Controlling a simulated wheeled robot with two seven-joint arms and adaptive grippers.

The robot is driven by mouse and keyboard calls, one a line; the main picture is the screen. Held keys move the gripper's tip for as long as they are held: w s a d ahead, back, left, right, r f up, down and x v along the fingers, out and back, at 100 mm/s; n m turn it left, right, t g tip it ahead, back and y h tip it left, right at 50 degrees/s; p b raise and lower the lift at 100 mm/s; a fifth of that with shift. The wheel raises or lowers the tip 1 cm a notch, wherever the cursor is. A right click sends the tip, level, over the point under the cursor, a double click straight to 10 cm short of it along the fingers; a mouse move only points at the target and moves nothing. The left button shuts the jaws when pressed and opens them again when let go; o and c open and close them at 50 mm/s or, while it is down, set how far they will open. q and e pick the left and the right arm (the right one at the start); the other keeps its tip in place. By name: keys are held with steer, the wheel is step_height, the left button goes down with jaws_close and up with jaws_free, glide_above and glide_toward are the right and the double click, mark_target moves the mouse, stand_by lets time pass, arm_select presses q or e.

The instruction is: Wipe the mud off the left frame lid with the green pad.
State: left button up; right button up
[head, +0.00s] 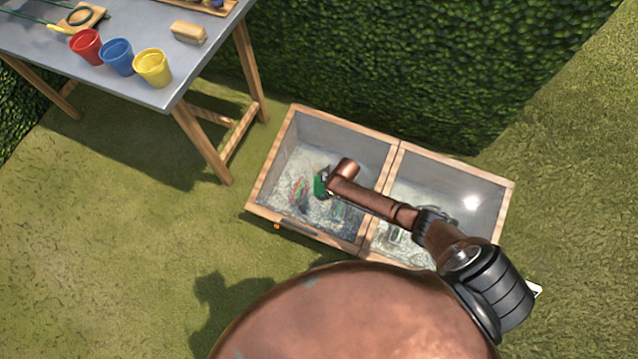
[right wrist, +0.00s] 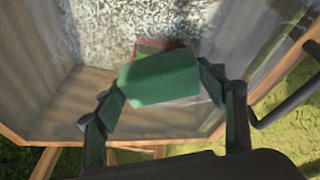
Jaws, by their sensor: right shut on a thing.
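The left frame lid (head: 272,160) is a clear pane in a pale wooden frame, lying over the left half of the cold frame. My right gripper (head: 323,182) is over the middle of this lid, its arm reaching in from the right. It is shut on the green pad (right wrist: 160,80), which sits between its two fingers in the right wrist view. A reddish-brown patch (right wrist: 155,45) shows just beyond the pad; I cannot tell whether it is mud or something under the glass. I cannot tell whether the pad touches the glass. My left gripper is not in view.
The right frame lid (head: 508,212) lies beside the left one, under my right arm. A hedge (head: 400,70) stands close behind. A grey table (head: 150,90) at upper left holds red, blue and yellow pots and a brush (head: 188,32). Grass around the frame is open.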

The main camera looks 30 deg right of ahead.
mark_target(307, 176)
steer(key=shift+s+d+f+p, duration=0.15)
steer(key=shift+s+d+p, duration=0.25)
steer(key=shift+s+d, duration=0.4)
steer(key=shift+s+d+f+p, duration=0.1)
steer(key=shift+s+d+p, duration=0.4)
steer(key=shift+s, duration=0.5)
steer(key=shift+s+d+r+p, duration=0.2)
steer(key=shift+s+d+p, duration=0.35)
steer(key=shift+s+d, duration=0.5)
steer(key=shift+w+d+r, duration=0.3)
steer(key=shift+w+d, duration=0.4)
steer(key=shift+w, duration=0.05)
steer(key=shift+w+a+f+b, duration=0.15)
steer(key=shift+w+a+b, duration=0.75)
steer(key=shift+w, duration=0.35)
steer(key=shift+w+a+b, duration=0.35)
steer(key=shift+w+a, duration=0.9)
steer(key=shift+w, duration=0.3)
steer(key=shift+w+a+b, duration=0.5)
steer(key=shift+w+a, duration=0.3)
steer(key=shift+w, duration=0.1)
steer(key=shift+w+a+b, duration=0.35)
steer(key=shift+w+a, duration=0.3)
steer(key=shift+w, duration=0.25)
steer(key=shift+w+a+b, duration=0.35)
steer(key=shift+w+a, duration=0.3)
steer(key=shift+w, duration=0.2)
